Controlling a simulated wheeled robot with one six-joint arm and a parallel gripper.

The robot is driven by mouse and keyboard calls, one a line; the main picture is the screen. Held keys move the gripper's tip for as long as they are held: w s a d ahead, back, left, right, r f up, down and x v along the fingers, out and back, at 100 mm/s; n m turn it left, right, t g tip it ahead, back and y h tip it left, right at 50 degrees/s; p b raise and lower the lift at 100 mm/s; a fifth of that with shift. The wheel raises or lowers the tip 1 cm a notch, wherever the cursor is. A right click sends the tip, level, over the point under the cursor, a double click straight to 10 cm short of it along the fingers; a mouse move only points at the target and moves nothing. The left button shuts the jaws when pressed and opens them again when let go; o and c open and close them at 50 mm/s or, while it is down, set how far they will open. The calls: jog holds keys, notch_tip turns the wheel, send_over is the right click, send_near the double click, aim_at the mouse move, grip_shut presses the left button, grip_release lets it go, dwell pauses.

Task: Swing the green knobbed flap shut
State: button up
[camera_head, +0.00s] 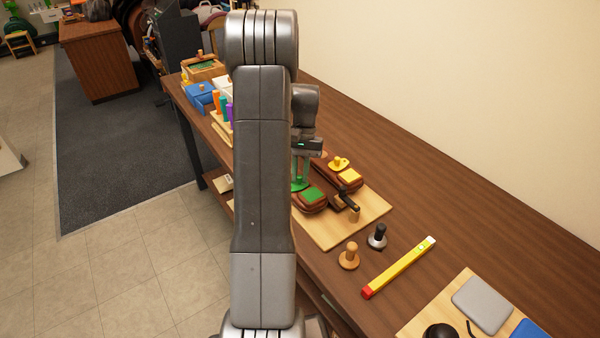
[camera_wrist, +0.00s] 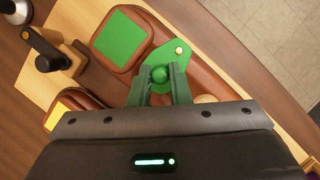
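The green knobbed flap (camera_wrist: 157,52) lies on a brown leather-like piece, beside a square green pad (camera_wrist: 120,40). A small pale yellow dot shows near one corner of the flap. Its round green knob (camera_wrist: 159,74) sits between my fingertips. My gripper (camera_wrist: 160,80) is over the flap, with its two fingers close against the knob on both sides and little gap showing. In the head view my gripper (camera_head: 301,178) reaches down to the flap (camera_head: 299,186), and the green pad (camera_head: 313,194) shows just right of it. My arm hides part of the area to the left.
A yellow knobbed flap (camera_head: 338,162) and yellow pad (camera_head: 350,176) sit behind on the same wooden board (camera_head: 372,206). A dark-handled piece on a wooden block (camera_wrist: 62,55) stands nearby.

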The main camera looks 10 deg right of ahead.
jog(key=o, duration=0.4)
jog(key=b+v, duration=0.1)
jog(key=v, duration=1.2)
jog(key=shift+w+d+r, duration=0.1)
jog(key=shift+w+r, duration=0.1)
jog(key=shift+r, duration=0.1)
jog(key=p+x, duration=0.1)
jog(key=x, duration=1.3)
jog(key=shift+s+r, duration=0.1)
